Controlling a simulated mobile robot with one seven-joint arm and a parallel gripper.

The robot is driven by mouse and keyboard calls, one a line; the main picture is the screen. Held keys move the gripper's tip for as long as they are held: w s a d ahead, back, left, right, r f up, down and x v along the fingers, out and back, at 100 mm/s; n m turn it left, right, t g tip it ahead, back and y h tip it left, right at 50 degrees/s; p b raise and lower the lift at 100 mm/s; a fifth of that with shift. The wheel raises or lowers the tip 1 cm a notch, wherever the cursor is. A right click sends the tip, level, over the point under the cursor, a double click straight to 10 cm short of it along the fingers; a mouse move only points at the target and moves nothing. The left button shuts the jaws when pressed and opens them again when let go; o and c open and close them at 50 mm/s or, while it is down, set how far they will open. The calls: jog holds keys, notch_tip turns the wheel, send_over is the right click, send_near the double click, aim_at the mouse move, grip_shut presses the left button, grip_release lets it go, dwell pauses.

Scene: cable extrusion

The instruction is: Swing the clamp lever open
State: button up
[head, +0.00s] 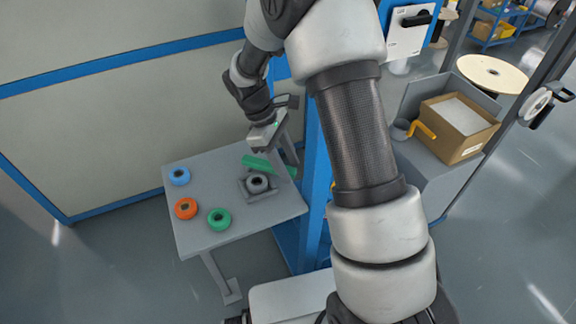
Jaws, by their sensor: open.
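A small dark grey clamp-like fixture (263,195) with a round centre sits at the back right of the grey table. A flat green bar (254,161), which looks like its lever, lies at a slant just behind it. My gripper (264,148) is above the far side of the table, pointing down, close over the green bar. The jaws are open and look empty. They are small in the picture, and I cannot tell whether they touch the bar.
Blue (180,184), orange (178,209) and green (213,227) rings lie on the left of the grey table (240,232). A blue post (316,200) stands to its right. Further right, a cardboard box (462,147) and a yellow handle (425,130) sit on a grey bench.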

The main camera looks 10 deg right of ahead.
jog(key=shift+f, duration=0.2)
grip_shut()
jog(key=shift+d, duration=0.1)
jog(key=w+d+n+t+p, duration=0.1)
jog(key=w+n+t+p, duration=0.2)
jog(key=w+n, duration=0.6)
jog(key=shift+d+t, duration=0.25)
jog(key=shift+t, duration=0.05)
dwell(0.4)
jog(key=shift+r+h, duration=0.1)
jog(key=shift+h, duration=0.2)
